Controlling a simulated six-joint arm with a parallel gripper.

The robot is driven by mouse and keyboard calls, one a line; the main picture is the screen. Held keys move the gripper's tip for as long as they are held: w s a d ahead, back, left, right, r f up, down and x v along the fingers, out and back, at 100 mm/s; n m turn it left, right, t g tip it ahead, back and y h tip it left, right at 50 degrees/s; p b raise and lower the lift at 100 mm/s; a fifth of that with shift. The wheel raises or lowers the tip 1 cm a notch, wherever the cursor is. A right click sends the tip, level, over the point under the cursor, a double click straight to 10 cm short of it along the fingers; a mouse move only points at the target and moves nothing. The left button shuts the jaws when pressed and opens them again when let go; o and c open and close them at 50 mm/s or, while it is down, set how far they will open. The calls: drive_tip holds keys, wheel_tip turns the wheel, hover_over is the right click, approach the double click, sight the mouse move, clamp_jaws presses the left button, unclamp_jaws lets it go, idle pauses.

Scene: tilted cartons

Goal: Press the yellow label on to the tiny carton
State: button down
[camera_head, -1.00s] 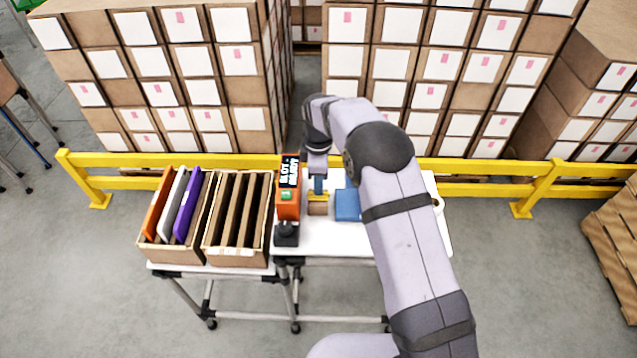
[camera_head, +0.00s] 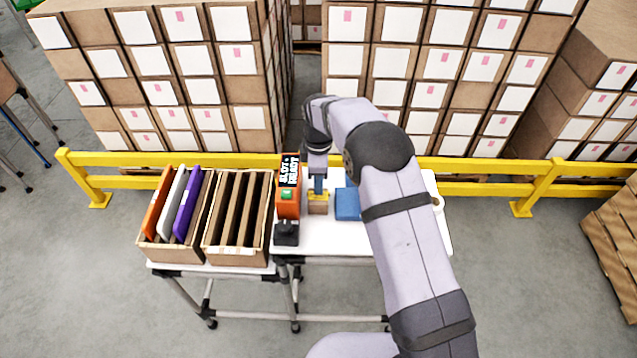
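The tiny carton (camera_head: 318,209) is a small brown box on the white table, just right of the orange device. A patch of yellow (camera_head: 318,196), which looks like the label, shows at the top of the carton. My gripper (camera_head: 318,189) points straight down over the carton, with a blue part directly above the yellow. It looks to be touching or very close to the yellow. The fingertips are too small to tell whether they are open or shut.
A blue box (camera_head: 347,204) is at the right. Two cartons (camera_head: 172,252) (camera_head: 236,255) with upright items and dividers stand further left. A yellow rail (camera_head: 110,178) runs behind.

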drive_tip(key=shift+f, duration=0.1)
idle(0.3)
drive_tip(key=c, duration=2)
unclamp_jaws()
drive_tip(key=shift+r+b, duration=1.4)
drive_tip(key=shift+r, duration=2.3)
drive_tip(key=shift+r, duration=0.2)
wheel_tip(320, 180, up, 6)
drive_tip(key=p, duration=0.6)
drive_tip(key=shift+f, duration=0.2)
